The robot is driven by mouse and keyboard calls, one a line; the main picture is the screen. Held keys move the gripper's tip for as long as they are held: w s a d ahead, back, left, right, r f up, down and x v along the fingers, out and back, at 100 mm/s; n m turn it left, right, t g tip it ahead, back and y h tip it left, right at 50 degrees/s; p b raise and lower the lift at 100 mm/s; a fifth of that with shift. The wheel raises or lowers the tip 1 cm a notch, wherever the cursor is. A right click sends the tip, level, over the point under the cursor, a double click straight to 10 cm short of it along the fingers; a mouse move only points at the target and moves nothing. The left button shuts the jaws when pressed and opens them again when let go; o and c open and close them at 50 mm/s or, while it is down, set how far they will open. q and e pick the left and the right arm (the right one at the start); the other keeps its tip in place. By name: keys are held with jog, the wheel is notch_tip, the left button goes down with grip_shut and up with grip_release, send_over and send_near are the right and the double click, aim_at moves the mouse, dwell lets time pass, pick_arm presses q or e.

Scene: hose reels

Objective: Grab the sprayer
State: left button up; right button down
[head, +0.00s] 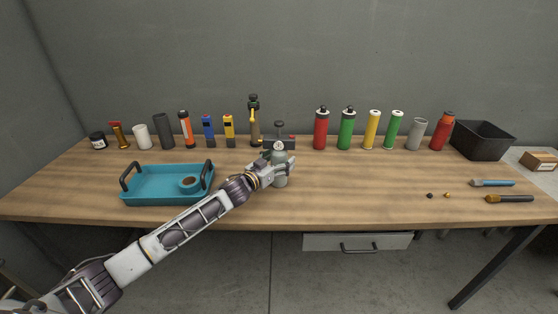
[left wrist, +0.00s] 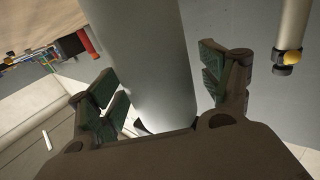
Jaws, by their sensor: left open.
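In the left wrist view the smooth grey body of the sprayer (left wrist: 145,50) stands between the two fingers of my left gripper (left wrist: 170,88). The fingers are open on either side of it, and I see a gap at the right finger. My right gripper is not in view.
A blue tray (head: 165,199) with black handles and a small round item stands left of my arm. Several bottles, cans and tools line the table's back, with a black bin (head: 482,140) at right. Two brushes lie front right. The table right of the sprayer is mostly clear.

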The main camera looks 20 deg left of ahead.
aim_at(278, 135)
pick_arm(q)
jog(key=c, duration=1.4)
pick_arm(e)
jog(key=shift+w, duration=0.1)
pick_arm(q)
jog(key=shift+r, duration=0.15)
